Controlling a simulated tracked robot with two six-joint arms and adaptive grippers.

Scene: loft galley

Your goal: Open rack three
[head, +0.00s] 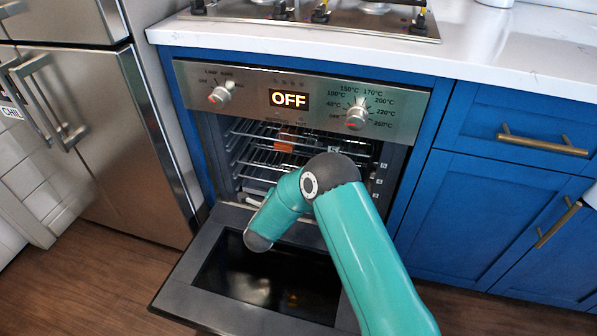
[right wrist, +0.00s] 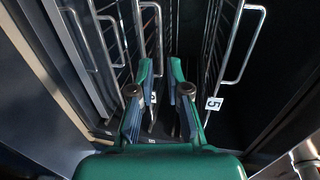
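The oven (head: 345,90) is open, with its door (head: 185,285) folded down. Several wire racks (head: 255,135) sit inside, one above another, with small number tags at the right edge. In the right wrist view the racks look upright, with bar handles such as this rack handle (right wrist: 160,30). My right gripper (right wrist: 161,70) is open among the racks, its two fingers apart. A tag between the fingers is partly hidden and hard to read; a tag reading 5 (right wrist: 214,103) is to the right. I cannot tell whether a finger touches a handle. My left gripper is not in view.
An orange item (head: 287,141) is on an upper rack. The oven display (head: 289,99) reads OFF. A steel fridge (head: 130,140) stands to the left and blue cabinets (head: 500,220) to the right. A hob (head: 310,18) is on the white counter (head: 490,55).

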